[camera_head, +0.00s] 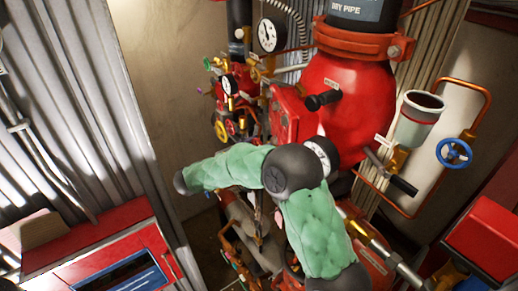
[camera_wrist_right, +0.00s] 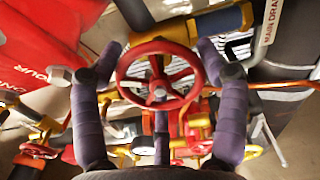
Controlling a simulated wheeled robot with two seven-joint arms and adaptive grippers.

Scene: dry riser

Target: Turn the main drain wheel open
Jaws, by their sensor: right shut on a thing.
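The main drain wheel (camera_wrist_right: 160,92) is a small red handwheel with spokes, seen face-on in the right wrist view. A grey pipe with a MAIN DRAIN label (camera_wrist_right: 270,25) shows at its upper right. My right gripper (camera_wrist_right: 159,55) has its two purple padded fingers on either side of the wheel rim and is shut on it. In the head view, my green-sleeved arm covers the area around the wheel, and I cannot make out the wheel or the fingertips there. My left gripper is not in view.
A big red valve body (camera_head: 345,95) with a black-handled lever stands behind my arm. A blue handwheel (camera_head: 454,153) is on copper piping at right. Gauges (camera_head: 267,35) and small valves crowd the back. A red cabinet (camera_head: 100,262) stands at lower left.

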